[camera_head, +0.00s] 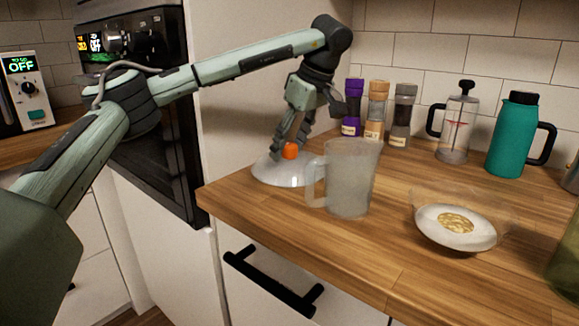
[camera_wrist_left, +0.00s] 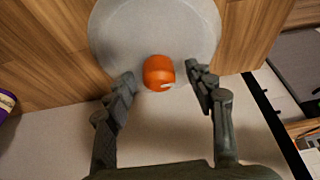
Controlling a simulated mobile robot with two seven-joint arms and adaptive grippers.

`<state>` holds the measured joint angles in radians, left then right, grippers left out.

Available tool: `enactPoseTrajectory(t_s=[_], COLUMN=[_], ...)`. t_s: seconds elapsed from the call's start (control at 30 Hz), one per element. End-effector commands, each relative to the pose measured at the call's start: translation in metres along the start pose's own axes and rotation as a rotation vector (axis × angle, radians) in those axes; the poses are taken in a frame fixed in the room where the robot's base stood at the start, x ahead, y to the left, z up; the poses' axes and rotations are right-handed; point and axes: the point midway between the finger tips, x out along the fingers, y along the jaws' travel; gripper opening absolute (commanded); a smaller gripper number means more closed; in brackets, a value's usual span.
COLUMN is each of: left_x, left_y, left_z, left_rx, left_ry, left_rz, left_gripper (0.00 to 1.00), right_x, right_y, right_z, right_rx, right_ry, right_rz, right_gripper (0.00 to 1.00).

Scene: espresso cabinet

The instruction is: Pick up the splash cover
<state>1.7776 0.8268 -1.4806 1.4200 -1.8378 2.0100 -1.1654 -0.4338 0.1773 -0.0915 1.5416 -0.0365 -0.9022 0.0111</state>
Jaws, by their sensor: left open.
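The splash cover (camera_head: 272,172) is a pale, see-through dome with an orange knob (camera_head: 290,151) on top. It rests on the wooden counter near its left corner. In the left wrist view the cover (camera_wrist_left: 118,35) is at the top, with its orange knob (camera_wrist_left: 158,72) in the middle. My left gripper (camera_head: 290,143) is above the cover, pointing down. In the left wrist view its open fingers (camera_wrist_left: 161,76) stand on either side of the knob, with a gap visible on both sides. My right gripper is not in view.
A frosted pitcher (camera_head: 349,180) stands close to the right of the cover. Behind are several spice grinders (camera_head: 376,112), a French press (camera_head: 456,125) and a teal jug (camera_head: 515,135). A glass bowl (camera_head: 428,224) is further right. A wall panel rises behind the cover; the counter edge is near.

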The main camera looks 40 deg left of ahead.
Motion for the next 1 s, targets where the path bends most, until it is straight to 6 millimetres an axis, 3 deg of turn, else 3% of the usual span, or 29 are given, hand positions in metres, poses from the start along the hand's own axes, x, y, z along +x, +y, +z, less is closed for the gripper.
enactPoseTrajectory(t_s=[0.07,0.47,1.0], left_x=[0.0000,-0.0002,-0.0063], left_y=[0.0000,0.0000,0.0004], left_z=[0.0001,0.0002,-0.0024], left_rx=[0.000,0.000,-0.001], left_ry=[0.000,0.000,0.001], left_rz=[0.000,0.000,0.002], left_gripper=[0.51,0.01,0.00], right_x=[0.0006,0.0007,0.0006], right_y=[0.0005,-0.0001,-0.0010], right_z=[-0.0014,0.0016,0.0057], right_rx=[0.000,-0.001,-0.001], right_ry=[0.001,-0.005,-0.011], right_rz=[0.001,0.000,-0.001], right_gripper=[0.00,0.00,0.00])
